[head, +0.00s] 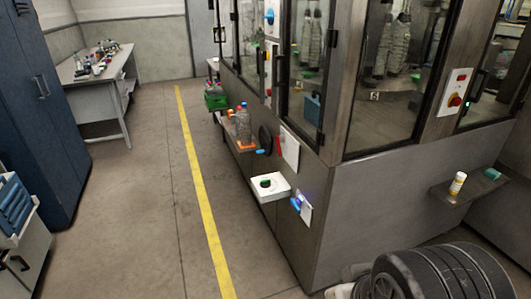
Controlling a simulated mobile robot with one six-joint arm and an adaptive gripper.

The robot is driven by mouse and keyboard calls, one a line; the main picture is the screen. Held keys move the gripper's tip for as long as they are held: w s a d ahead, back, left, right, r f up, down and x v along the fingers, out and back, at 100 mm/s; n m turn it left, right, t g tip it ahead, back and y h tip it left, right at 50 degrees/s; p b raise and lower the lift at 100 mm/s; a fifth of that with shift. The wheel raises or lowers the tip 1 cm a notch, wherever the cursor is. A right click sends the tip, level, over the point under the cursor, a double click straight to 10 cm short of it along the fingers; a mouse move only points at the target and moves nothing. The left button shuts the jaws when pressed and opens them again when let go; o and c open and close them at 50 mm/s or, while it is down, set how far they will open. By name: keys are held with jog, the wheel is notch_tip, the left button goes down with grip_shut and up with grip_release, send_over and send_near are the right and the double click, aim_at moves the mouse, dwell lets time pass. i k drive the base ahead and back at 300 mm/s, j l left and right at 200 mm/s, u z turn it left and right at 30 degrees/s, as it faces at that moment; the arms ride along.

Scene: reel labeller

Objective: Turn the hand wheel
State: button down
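A dark round disc, which looks like the hand wheel (265,139), stands on the long side face of the grey machine, seen at a steep angle. It is small in the head view, so its rim, spokes and any handle are hard to tell. A small blue piece (260,152) shows at its lower left edge, and I cannot tell whether it is part of the wheel. My gripper's fingers are not in view, and nothing of mine touches the wheel.
A white panel (289,148) is right of the wheel. A white box with a green-black top (270,187) juts out below. A shelf with bottles (243,124) is to the left. The aisle with a yellow line (207,220) is clear. A blue cabinet (42,100) stands far left.

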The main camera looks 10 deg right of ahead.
aim_at(266, 140)
jog(key=i+j+z, duration=0.35)
jog(key=i+j, duration=0.55)
jog(key=i, duration=0.45)
jog(key=i+j+z, duration=0.35)
jog(key=i+j, duration=0.9)
